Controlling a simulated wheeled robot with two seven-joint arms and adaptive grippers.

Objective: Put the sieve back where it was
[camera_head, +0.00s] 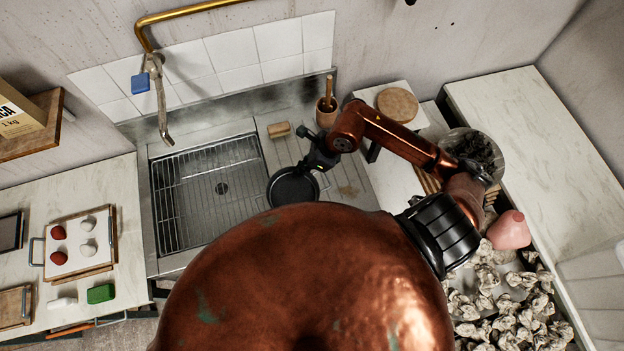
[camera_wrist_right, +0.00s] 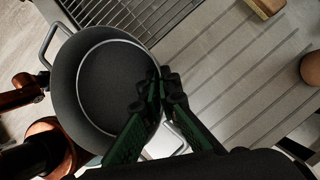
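The sieve (camera_head: 291,188) looks like a dark, round, deep pan with a flat bottom. It is at the right edge of the sink, over the ribbed drainboard. In the right wrist view the sieve (camera_wrist_right: 105,85) shows loop handles on opposite sides. I cannot tell whether it rests or hangs a little above the surface. My right gripper (camera_head: 316,160) is at its far right rim. In the wrist view the right gripper's fingertips (camera_wrist_right: 163,82) are close together on the rim, seemingly with the wall pinched between them.
The sink with its wire rack (camera_head: 205,195) lies left of the sieve. A wooden block (camera_head: 279,130) and a brown pot (camera_head: 327,113) stand behind it. A clear bowl (camera_head: 475,150) with dark contents, a pink vessel (camera_head: 509,231) and crumpled lumps (camera_head: 505,305) are at the right.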

